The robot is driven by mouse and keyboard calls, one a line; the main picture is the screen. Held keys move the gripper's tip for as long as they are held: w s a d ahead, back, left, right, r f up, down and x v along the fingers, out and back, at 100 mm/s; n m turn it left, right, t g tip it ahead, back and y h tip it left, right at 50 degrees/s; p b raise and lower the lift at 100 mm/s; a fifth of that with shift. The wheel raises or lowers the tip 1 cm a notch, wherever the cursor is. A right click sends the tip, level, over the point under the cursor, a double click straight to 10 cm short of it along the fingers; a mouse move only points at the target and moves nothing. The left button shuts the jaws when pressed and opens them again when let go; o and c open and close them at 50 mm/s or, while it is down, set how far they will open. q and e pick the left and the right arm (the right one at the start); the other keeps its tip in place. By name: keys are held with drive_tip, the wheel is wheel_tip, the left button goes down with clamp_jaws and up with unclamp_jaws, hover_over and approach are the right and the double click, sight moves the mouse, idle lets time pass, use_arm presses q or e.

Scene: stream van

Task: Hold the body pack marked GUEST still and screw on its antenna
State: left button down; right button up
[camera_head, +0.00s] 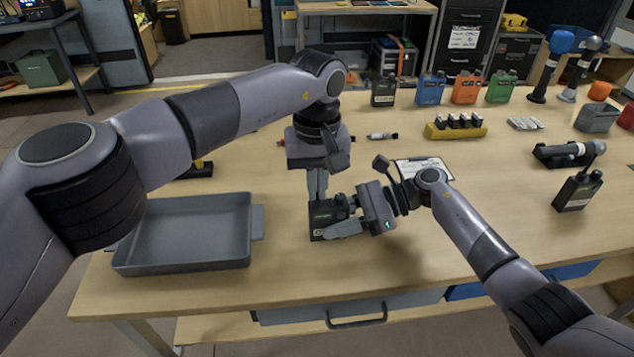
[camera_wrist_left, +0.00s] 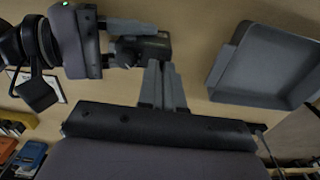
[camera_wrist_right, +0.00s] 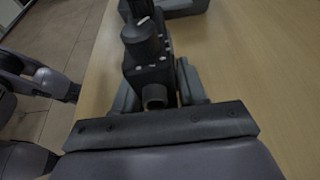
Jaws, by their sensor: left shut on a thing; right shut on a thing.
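A black body pack (camera_head: 320,232) is at the front middle of the table; its small marking is not readable. My right gripper (camera_head: 343,222) comes in from the right, shut on the pack. The pack also shows between its fingers in the right wrist view (camera_wrist_right: 150,72). My left gripper (camera_head: 318,196) points down, fingers together at the pack's top. In the left wrist view its fingertips (camera_wrist_left: 158,68) are beside the pack (camera_wrist_left: 152,46). What it grips, likely the antenna, is hidden by the fingers.
A grey empty tray (camera_head: 190,265) is on the left. A white sheet (camera_head: 424,168) lies behind my right wrist. A yellow battery holder (camera_head: 455,131) and several coloured packs (camera_head: 466,88) stand at the back. Another black pack (camera_head: 578,192) is on the right. The front right table is clear.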

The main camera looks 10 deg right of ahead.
use_arm(q)
drive_tip(key=shift+m, duration=1.3)
drive_tip(key=m, duration=0.4)
drive_tip(key=c, duration=1.4)
unclamp_jaws()
drive_tip(key=shift+o, duration=0.2)
drive_tip(key=n, duration=0.4)
